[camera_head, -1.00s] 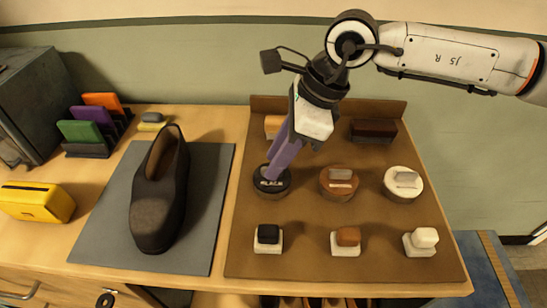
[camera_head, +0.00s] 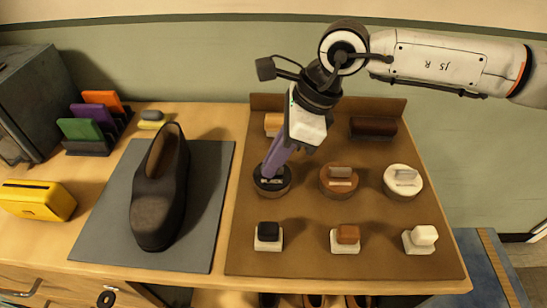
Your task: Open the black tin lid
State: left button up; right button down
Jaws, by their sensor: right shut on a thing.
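The black tin (camera_head: 272,190) stands at the left of the middle row on the brown board. Its dark lid is on top, with part of the pale label showing below the fingers. My right gripper (camera_head: 270,172), with long purple fingers, comes down at a tilt from the upper right. It is shut on the black tin lid, and its fingertips hide the grip on top. The lid still sits on the tin, and I see no gap between them. My left gripper is not in view.
A brown tin (camera_head: 338,182) and a white tin (camera_head: 403,182) stand to the right in the same row. Several small daubers line the front, including a black one (camera_head: 268,235). A black shoe (camera_head: 158,205) lies on the grey mat (camera_head: 205,245) at left.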

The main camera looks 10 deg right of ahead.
jog(key=shift+w+r+g+y+p, duration=0.35)
jog(key=shift+w+g+p, duration=0.15)
jog(key=shift+g, duration=0.4)
jog(key=shift+w+d+r+m+g, duration=0.15)
jog(key=shift+w+m+g, duration=0.35)
jog(key=shift+g, duration=0.5)
jog(key=shift+w+d+r+g+y+b, duration=0.1)
jog(key=shift+w+g+y+b, duration=0.15)
jog(key=shift+g, duration=0.4)
jog(key=shift+w+r+g+y+b, duration=0.1)
jog(key=shift+w+g+y+b, duration=0.2)
jog(key=shift+g, duration=0.35)
jog(key=shift+w+m, duration=0.1)
jog(key=shift+m, duration=0.2)
jog(key=c, duration=1.8)
grip_release()
jog(key=shift+c, duration=0.2)
